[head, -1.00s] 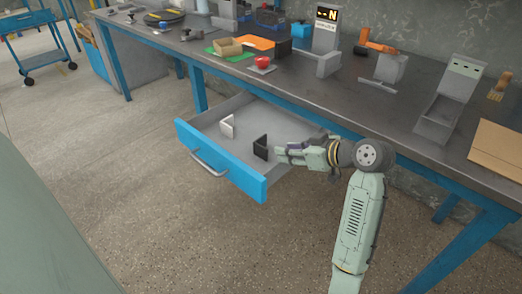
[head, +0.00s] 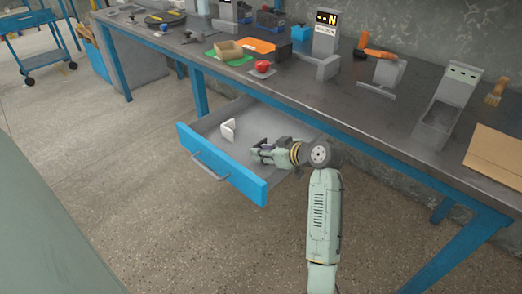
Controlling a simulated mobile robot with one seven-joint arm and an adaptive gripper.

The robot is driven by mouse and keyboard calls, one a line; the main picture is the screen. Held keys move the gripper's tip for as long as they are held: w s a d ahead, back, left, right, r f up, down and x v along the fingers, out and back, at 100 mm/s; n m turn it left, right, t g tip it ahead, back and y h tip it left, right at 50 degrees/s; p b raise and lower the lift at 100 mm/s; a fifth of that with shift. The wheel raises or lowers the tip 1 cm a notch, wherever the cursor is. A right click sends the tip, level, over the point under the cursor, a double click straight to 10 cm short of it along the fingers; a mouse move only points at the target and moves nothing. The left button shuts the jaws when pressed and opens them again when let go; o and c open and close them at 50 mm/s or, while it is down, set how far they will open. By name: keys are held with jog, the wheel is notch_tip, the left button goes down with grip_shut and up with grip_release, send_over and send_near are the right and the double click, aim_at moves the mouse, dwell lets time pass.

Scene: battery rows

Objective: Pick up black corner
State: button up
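The open blue-fronted drawer (head: 226,170) sticks out under the workbench. My gripper (head: 258,150) is inside the drawer space, low over the grey drawer floor, reaching in from the right. It is at the place where the black corner stood. The black corner is mostly or wholly hidden by the gripper fingers; only a small dark patch shows among them. I cannot tell whether the fingers are closed on it. A white corner (head: 228,130) stands in the drawer, left of and behind my gripper, apart from it.
The workbench top (head: 345,92) is above and behind the drawer. The drawer's front wall is left of my gripper. The floor in front is clear.

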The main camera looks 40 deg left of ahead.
jog(key=shift+c, duration=0.5)
grip_shut()
jog(key=shift+r, duration=0.1)
